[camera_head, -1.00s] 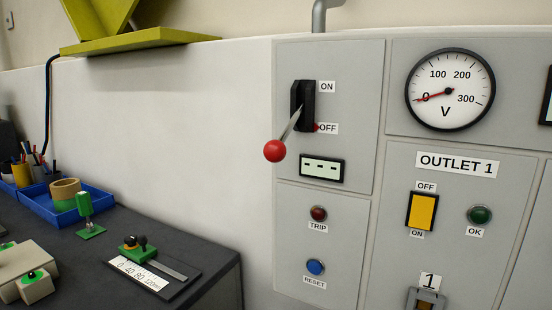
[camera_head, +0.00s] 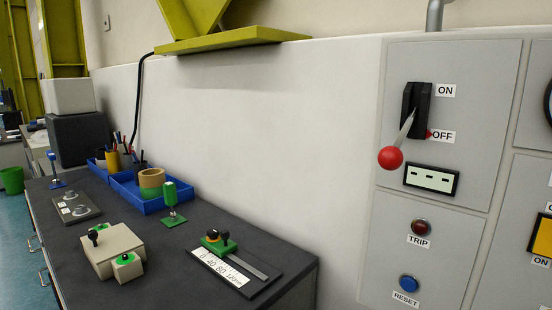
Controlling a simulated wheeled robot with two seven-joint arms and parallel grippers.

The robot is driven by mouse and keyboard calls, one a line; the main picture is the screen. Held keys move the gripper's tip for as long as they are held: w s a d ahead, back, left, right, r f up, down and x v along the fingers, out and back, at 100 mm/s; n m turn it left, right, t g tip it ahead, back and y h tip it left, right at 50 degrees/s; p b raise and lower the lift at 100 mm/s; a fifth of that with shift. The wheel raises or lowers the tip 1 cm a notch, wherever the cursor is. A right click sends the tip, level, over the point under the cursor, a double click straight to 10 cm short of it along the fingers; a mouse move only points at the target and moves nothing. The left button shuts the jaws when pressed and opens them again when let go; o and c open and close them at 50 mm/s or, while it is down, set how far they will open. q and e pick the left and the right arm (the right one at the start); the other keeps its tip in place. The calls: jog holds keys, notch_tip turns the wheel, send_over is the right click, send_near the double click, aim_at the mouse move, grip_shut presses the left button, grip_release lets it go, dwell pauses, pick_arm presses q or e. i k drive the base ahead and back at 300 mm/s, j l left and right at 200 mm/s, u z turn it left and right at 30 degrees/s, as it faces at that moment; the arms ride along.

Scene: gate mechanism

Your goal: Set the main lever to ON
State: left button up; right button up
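The main lever (camera_head: 391,157) has a red ball on a thin metal rod. The rod comes out of a black slotted housing (camera_head: 416,108) on the grey panel at the right. The lever points down and outward, beside the OFF label (camera_head: 442,136) with its small red mark. The ON label (camera_head: 445,91) is at the top of the housing. A small display (camera_head: 431,180) with dashes sits below the lever. Neither of my grippers is in view, and nothing touches the lever.
A dark workbench (camera_head: 290,257) stands left of the panel, with a blue tray (camera_head: 128,190), a slide gauge (camera_head: 232,265) and a beige block device (camera_head: 112,250). A yellow-green shelf (camera_head: 230,40) juts from the wall above. The space before the lever looks clear.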

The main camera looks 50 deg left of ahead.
aim_at(390, 158)
jog(key=k+j+u, duration=0.1)
jog(key=u, duration=0.75)
jog(key=k+j, duration=0.2)
jog(key=j, duration=0.15)
jog(key=k+j, duration=0.45)
jog(key=j, duration=0.25)
